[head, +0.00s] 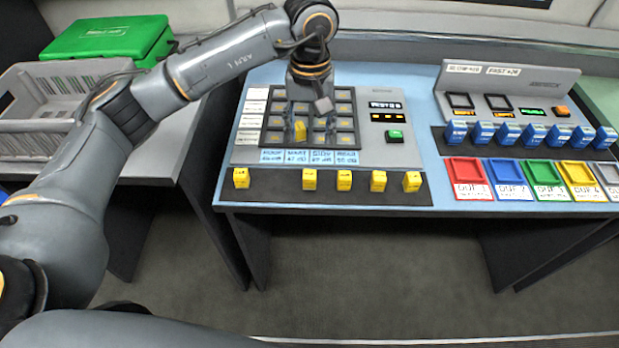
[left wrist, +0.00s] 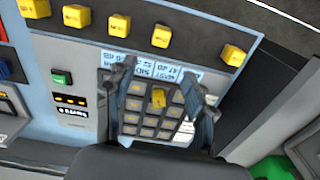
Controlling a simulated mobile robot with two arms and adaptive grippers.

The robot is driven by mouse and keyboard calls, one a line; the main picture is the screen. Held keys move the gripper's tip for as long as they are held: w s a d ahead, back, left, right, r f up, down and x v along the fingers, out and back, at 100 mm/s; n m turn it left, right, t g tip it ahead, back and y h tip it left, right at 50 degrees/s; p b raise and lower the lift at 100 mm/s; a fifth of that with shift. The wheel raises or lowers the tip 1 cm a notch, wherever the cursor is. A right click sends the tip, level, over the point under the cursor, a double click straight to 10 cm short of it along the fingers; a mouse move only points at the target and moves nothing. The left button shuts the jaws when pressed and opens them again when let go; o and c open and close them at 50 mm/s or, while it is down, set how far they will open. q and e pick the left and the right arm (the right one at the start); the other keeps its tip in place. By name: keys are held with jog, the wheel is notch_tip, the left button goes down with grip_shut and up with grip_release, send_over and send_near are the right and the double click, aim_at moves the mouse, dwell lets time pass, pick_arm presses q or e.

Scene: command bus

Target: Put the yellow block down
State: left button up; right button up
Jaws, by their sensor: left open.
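A yellow block (head: 299,130) stands on the dark grid panel (head: 264,138), in the second column from the left, low in the grid. It also shows in the left wrist view (left wrist: 158,97), between the two fingers and apart from both. My left gripper (head: 312,103) is open and empty, just above and behind the block over the grid. Its spread fingers also show in the left wrist view (left wrist: 162,80). The exact cell under the block is hard to tell. My right gripper is in neither view.
Several other yellow blocks (head: 344,180) stand on a dark strip at the table's front edge, with a gap after the leftmost. A green button (head: 395,134) is right of the grid. Blue blocks (head: 507,134) and coloured trays (head: 506,176) are farther right. A grey crate (head: 60,100) is left.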

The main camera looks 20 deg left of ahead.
aim_at(310, 174)
pick_arm(q)
notch_tip(310, 174, down, 8)
jog(key=shift+s+d+p, duration=0.1)
jog(key=shift+p, duration=0.45)
jog(key=f, duration=0.1)
jog(key=f+p, duration=0.1)
jog(key=f, duration=0.2)
jog(key=shift+s+f+p, duration=0.35)
jog(key=shift+s+f, duration=0.05)
jog(key=shift+f, duration=0.25)
grip_shut()
